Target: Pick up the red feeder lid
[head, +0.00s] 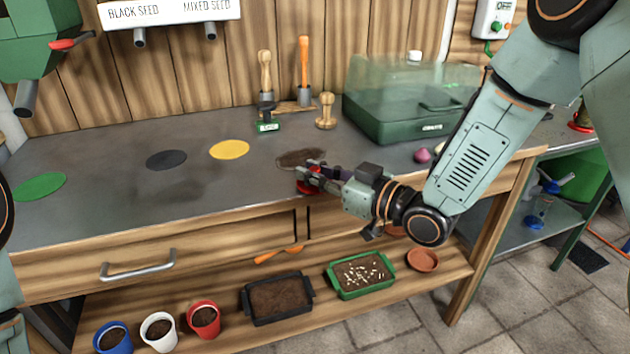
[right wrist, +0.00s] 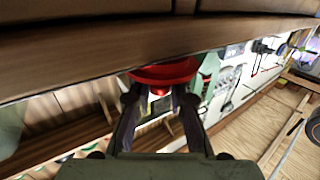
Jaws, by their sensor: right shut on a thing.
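The red feeder lid (head: 308,187) is at the front edge of the grey workbench, partly hidden behind the fingers of my right gripper (head: 314,176). In the right wrist view the lid (right wrist: 165,72) is a round red disc with a small red knob. The fingers of my right gripper (right wrist: 160,98) are shut on that knob. I cannot tell whether the lid still touches the bench top. Only part of my left arm shows at the left edge, and its gripper is out of view.
A dark soil patch (head: 300,158) lies just behind the lid. A clear-topped green box (head: 400,118) stands at the back right. Wooden-handled tools (head: 265,75) stand near the wall. Yellow (head: 230,149), black (head: 166,159) and green (head: 40,186) discs mark the left bench. Pots and trays (head: 278,297) fill the lower shelf.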

